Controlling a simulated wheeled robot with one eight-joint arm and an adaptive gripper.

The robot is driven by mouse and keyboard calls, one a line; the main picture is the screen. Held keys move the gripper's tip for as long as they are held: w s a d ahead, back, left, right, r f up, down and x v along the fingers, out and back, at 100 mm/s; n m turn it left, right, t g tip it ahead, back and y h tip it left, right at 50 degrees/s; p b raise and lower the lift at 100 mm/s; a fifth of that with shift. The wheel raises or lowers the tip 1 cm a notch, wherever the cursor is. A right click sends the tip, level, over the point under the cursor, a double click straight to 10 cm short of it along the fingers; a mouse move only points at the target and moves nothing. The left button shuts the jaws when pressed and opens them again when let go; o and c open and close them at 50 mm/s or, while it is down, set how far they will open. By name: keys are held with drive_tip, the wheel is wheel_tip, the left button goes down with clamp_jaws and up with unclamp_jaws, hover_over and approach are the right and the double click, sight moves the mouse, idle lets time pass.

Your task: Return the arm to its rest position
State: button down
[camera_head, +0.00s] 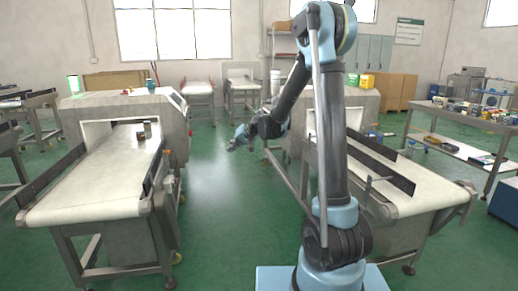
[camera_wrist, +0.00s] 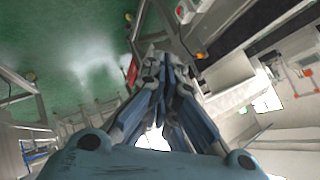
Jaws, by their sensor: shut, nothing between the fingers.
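My arm rises in the middle right of the head view, bent at a high elbow with its forearm reaching down to the left. My gripper (camera_head: 238,138) hangs in the air over the aisle between two conveyor machines, touching nothing that I can see. In the wrist view my gripper (camera_wrist: 165,62) has its fingers together at the tips, with nothing visible between them.
A left conveyor (camera_head: 95,190) carries a small dark object (camera_head: 147,130) near its machine's opening. A right conveyor (camera_head: 415,187) stands close behind my arm. Green floor (camera_head: 222,200) is open between them. A table (camera_head: 470,119) with several items is at far right.

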drive_tip(key=s+d+r+g+h, duration=0.1)
drive_tip(key=s+d+h, duration=0.1)
drive_tip(key=s+d, duration=0.8)
drive_tip(key=s+d+r+h, duration=0.2)
drive_tip(key=s+d, duration=0.7)
drive_tip(key=s, duration=0.2)
drive_tip(key=s+d+f+g+h, duration=0.1)
drive_tip(key=s+d+f, duration=0.2)
drive_tip(key=s, duration=0.5)
drive_tip(key=s+d+f+m+g+h, duration=0.1)
drive_tip(key=s+d+f, duration=0.2)
drive_tip(key=s+d, duration=0.2)
drive_tip(key=s+d+f+h, duration=0.2)
drive_tip(key=s+d, duration=0.3)
drive_tip(key=s, duration=0.5)
drive_tip(key=shift+s+f+m+g, duration=0.35)
drive_tip(key=shift+f+m+g, duration=0.05)
drive_tip(key=shift+f, duration=0.25)
drive_tip(key=shift+d, duration=0.1)
drive_tip(key=shift+w+f, duration=0.2)
drive_tip(key=shift+w, duration=0.3)
idle(0.9)
